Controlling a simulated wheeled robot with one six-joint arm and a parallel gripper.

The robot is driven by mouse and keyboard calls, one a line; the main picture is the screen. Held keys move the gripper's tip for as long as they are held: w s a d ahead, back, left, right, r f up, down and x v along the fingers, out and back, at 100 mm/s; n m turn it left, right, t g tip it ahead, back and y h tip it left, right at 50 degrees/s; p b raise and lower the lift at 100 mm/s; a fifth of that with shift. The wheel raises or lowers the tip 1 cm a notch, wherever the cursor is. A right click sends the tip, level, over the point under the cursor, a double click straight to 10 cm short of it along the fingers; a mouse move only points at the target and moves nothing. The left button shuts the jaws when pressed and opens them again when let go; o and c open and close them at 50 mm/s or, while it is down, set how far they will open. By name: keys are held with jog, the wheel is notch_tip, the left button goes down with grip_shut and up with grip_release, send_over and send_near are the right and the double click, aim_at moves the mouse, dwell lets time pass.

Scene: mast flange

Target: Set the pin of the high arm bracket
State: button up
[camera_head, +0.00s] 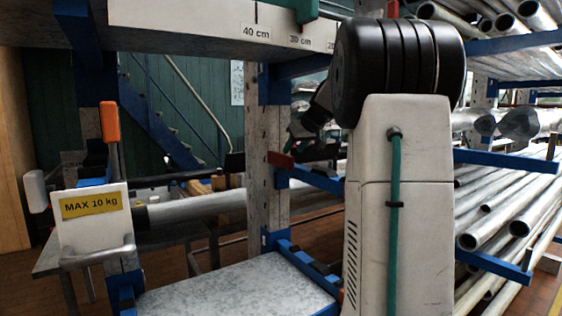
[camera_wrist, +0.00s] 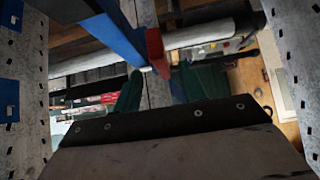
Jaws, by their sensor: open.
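My gripper (camera_wrist: 158,82) shows in the wrist view as two dark green fingers, spread apart with nothing between them. Beyond them a blue arm bracket (camera_wrist: 118,36) with a red end (camera_wrist: 155,48) crosses in front of a grey upright. In the head view a blue arm bracket (camera_head: 318,180) with a red end (camera_head: 280,159) sits on the perforated upright (camera_head: 268,140). A higher blue bracket (camera_head: 302,67) lies under the top shelf. I cannot make out a pin at either bracket. My arm hides part of this area.
The top shelf (camera_head: 190,25) carries distance labels. A speckled grey shelf (camera_head: 235,290) lies low in front. At left stands a white plate marked MAX 10 kg (camera_head: 92,225) with an orange-topped handle (camera_head: 110,122). Pipes (camera_head: 510,215) fill the right rack. Perforated posts flank the wrist view.

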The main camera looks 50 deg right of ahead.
aim_at(289, 156)
jog(key=x, duration=0.7)
jog(key=shift+w+d+f, duration=0.2)
jog(key=shift+w+f, duration=0.05)
